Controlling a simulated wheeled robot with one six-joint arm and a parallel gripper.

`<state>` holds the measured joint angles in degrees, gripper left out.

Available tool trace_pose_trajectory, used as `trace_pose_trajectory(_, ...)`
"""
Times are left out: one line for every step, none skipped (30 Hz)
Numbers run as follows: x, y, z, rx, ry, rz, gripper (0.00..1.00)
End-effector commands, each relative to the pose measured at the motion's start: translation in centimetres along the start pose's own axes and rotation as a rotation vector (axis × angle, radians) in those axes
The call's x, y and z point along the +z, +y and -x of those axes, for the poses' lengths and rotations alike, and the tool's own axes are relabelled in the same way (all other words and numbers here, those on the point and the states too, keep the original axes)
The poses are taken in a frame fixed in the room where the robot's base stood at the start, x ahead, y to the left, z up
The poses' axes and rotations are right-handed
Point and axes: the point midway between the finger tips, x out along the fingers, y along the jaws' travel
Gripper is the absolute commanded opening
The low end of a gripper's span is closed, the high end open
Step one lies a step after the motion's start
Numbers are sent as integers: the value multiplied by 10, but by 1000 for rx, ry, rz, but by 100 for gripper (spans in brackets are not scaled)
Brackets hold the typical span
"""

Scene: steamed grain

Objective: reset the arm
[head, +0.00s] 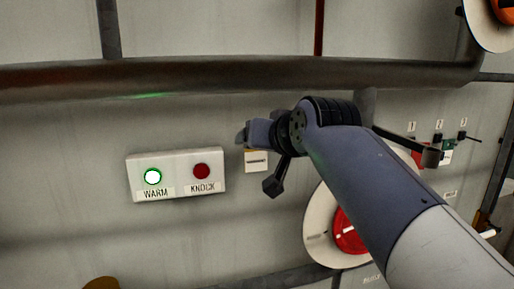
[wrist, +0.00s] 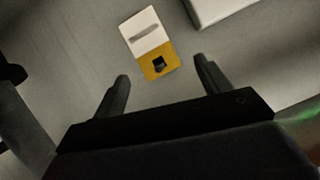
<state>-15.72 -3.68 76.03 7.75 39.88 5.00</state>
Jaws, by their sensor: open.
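My gripper (wrist: 161,92) shows in the wrist view with its two dark fingers spread apart and nothing between them. It faces the grey wall, where a small white and yellow label (wrist: 148,43) lies just beyond the fingertips. In the head view my arm reaches in from the lower right. Its end is in front of the wall, near the same label (head: 257,161) and to the right of the white button box (head: 135,178). The fingertips are partly hidden by the wrist in the head view.
A thick pipe (head: 200,73) runs across above. A red round fitting on a pale disc (head: 318,226) is partly behind my arm. Small switches (head: 438,138) are at right.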

Motion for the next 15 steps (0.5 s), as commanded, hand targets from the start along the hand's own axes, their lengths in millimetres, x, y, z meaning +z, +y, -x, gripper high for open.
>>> trace_pose_trajectory(1,0,11,0,4,0,72)
trace_pose_trajectory(1,0,16,0,4,0,72)
trace_pose_trajectory(1,0,24,-1,3,0,72)
trace_pose_trajectory(1,0,28,-1,4,0,72)
trace_pose_trajectory(2,0,33,0,2,0,72)
trace_pose_trajectory(1,0,39,0,3,0,72)
trace_pose_trajectory(1,0,43,0,2,0,72)
trace_pose_trajectory(1,0,46,0,1,0,72)
trace_pose_trajectory(1,0,49,0,1,0,72)
trace_pose_trajectory(1,0,51,0,1,0,72)
trace_pose_trajectory(1,0,53,0,1,0,72)
trace_pose_trajectory(1,0,55,0,0,0,72)
trace_pose_trajectory(1,0,55,0,-1,0,72)
trace_pose_trajectory(1,0,56,0,-1,0,72)
trace_pose_trajectory(0,0,56,0,-1,0,72)
